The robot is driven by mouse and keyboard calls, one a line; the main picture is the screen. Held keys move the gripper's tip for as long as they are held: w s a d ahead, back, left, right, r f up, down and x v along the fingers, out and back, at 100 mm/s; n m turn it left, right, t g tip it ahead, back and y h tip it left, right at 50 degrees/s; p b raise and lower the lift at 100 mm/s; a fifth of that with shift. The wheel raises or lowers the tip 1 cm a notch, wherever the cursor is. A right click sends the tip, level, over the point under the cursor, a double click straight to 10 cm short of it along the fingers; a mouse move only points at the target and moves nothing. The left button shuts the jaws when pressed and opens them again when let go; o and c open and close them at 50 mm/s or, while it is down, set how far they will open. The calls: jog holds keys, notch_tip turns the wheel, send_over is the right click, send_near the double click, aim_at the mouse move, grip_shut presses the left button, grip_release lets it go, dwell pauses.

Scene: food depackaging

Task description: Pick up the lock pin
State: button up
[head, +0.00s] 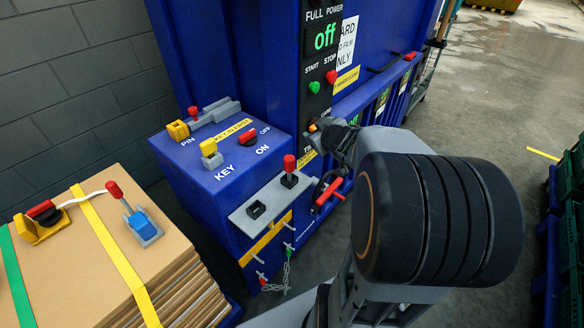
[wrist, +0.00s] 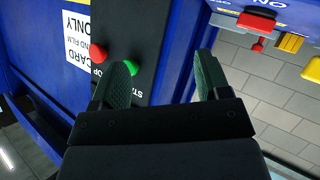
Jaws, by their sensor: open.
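On top of the blue box, by the label PIN, a grey bolt assembly (head: 215,115) carries a red knob (head: 193,112) and a yellow block (head: 178,130). I cannot tell which part is the lock pin. A small red piece (head: 265,283) also hangs by a chain low on the box front. My gripper (head: 330,132) is beside the control panel, right of the box and apart from the pin assembly. In the wrist view, my gripper (wrist: 165,68) has its fingers spread with nothing between them. The pin assembly is not clearly visible there.
The box (head: 232,172) bears a yellow key (head: 210,152), a red switch (head: 249,137) and a red-topped lever (head: 289,170). A red handle (head: 328,194) is on the machine front. Cardboard (head: 95,262) is stacked at left. Green crates (head: 570,215) stand at right.

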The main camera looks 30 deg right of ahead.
aim_at(294, 164)
jog(key=s+f+n+g+y, duration=0.2)
jog(key=s+f+n+y, duration=0.25)
jog(key=f+y, duration=0.45)
jog(key=shift+m+y, duration=0.3)
jog(key=shift+m, duration=0.05)
jog(key=shift+a+r+x, duration=0.1)
jog(key=shift+a+x, duration=0.05)
jog(key=shift+x, duration=1.75)
jog(key=shift+a+r+x, duration=0.1)
jog(key=shift+x, duration=1.85)
jog(key=shift+a+r+x, duration=0.1)
jog(key=shift+a+x, duration=0.05)
jog(key=shift+x, duration=1.75)
jog(key=shift+w+a+f, duration=0.3)
jog(key=shift+w, duration=0.1)
jog(key=c, duration=1.1)
jog(key=shift+r, duration=0.15)
